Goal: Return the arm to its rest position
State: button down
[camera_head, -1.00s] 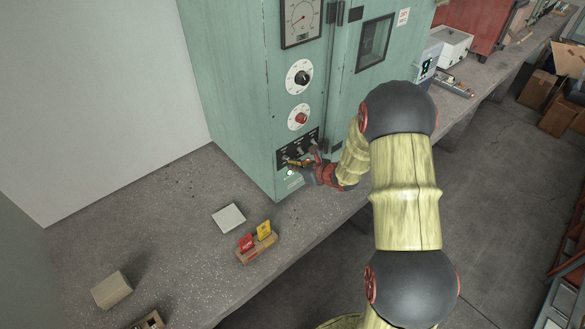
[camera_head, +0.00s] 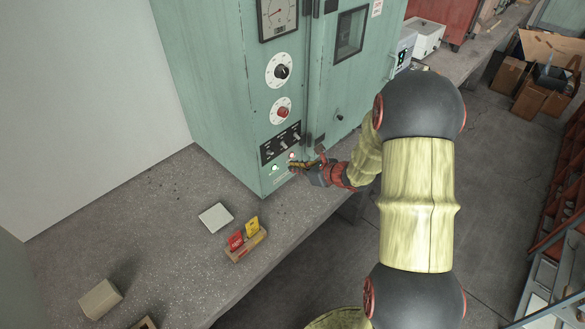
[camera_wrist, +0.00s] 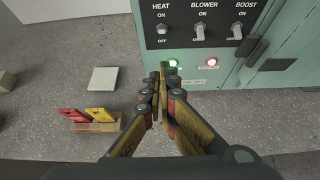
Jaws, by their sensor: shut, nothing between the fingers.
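My gripper (camera_head: 297,167) is shut and empty, in front of the lower front of the green cabinet (camera_head: 215,110), just below its switch panel. In the wrist view my gripper (camera_wrist: 163,78) points at the cabinet's lower edge, its fingertips beside a lit green lamp (camera_wrist: 172,63). The panel (camera_wrist: 200,22) carries switches marked HEAT, BLOWER and BOOST. A reddish lamp (camera_wrist: 211,62) is to the right of the green one. My arm reaches in from the right side of the head view.
On the bench (camera_head: 160,215) are a pale square plate (camera_head: 215,217), a wooden holder (camera_head: 246,246) with red and yellow cards, and a beige block (camera_head: 100,298). A white box (camera_head: 425,36) stands beyond the cabinet.

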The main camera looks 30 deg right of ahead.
dwell(0.4)
jog(key=s+a+r+n+g+y, duration=0.3)
jog(key=s+a+n+g, duration=0.5)
jog(key=s+a+n, duration=0.8)
jog(key=s+d+r+n+g+h+b, duration=0.1)
jog(key=s+d+r+n+h, duration=0.2)
jog(key=s+n, duration=0.35)
jog(key=s+r+n+h+b, duration=0.1)
jog(key=s+r+n+h, duration=0.2)
jog(key=s+r+n, duration=0.3)
jog(key=s+a+r+n+t+b, duration=0.1)
jog(key=s+a+r+n+t, duration=0.1)
jog(key=r, duration=0.5)
jog(key=shift+s+a+r+n+t+h, duration=0.15)
jog(key=shift+s+a+n+t+h, duration=0.2)
jog(key=shift+s+n+t, duration=0.5)
